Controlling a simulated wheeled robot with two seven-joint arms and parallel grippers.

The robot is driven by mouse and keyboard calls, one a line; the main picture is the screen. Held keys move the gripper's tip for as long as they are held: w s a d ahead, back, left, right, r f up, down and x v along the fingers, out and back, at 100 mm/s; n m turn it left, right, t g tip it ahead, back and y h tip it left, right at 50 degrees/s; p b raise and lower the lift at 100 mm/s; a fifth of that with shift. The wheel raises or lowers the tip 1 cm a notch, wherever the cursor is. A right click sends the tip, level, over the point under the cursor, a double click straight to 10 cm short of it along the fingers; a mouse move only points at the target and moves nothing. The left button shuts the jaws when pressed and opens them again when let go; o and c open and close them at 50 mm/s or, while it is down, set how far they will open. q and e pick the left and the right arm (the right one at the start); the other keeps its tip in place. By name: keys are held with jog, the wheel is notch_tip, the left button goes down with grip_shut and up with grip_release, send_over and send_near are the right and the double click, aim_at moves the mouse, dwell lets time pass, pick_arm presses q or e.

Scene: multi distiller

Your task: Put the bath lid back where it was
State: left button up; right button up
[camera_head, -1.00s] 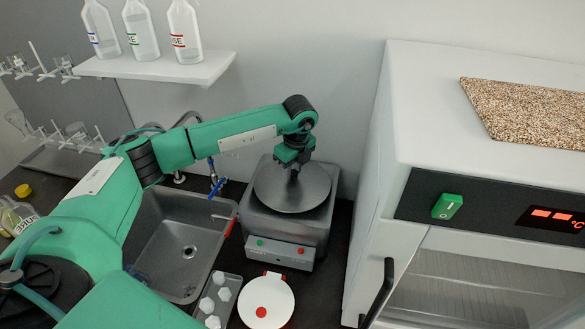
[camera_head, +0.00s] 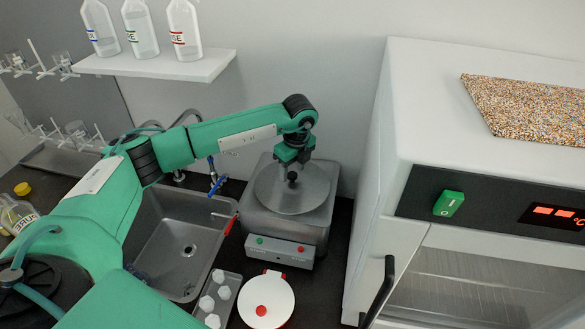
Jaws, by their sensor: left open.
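The bath lid is a round grey metal disc (camera_head: 283,199) with a dark knob (camera_head: 292,176) at its middle. It lies on top of the square grey bath (camera_head: 322,228), which has a front panel with a green and a red button. My left gripper (camera_head: 292,166) is just above the knob, pointing down, and it is open. Whether the fingers still flank the knob's top is too small to tell. My right gripper is not in view.
A steel sink (camera_head: 180,245) is left of the bath. A white round-lidded container (camera_head: 266,299) and a tray of white-capped bottles (camera_head: 229,287) stand in front. A tall white oven (camera_head: 405,190) stands right. A shelf with bottles (camera_head: 160,66) hangs behind.

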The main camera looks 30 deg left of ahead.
aim_at(296, 179)
pick_arm(q)
notch_tip(296, 179, up, 13)
jog(key=d+b, duration=0.1)
jog(key=b, duration=0.4)
jog(key=shift+s+d+f, duration=0.2)
jog(key=shift+s, duration=0.05)
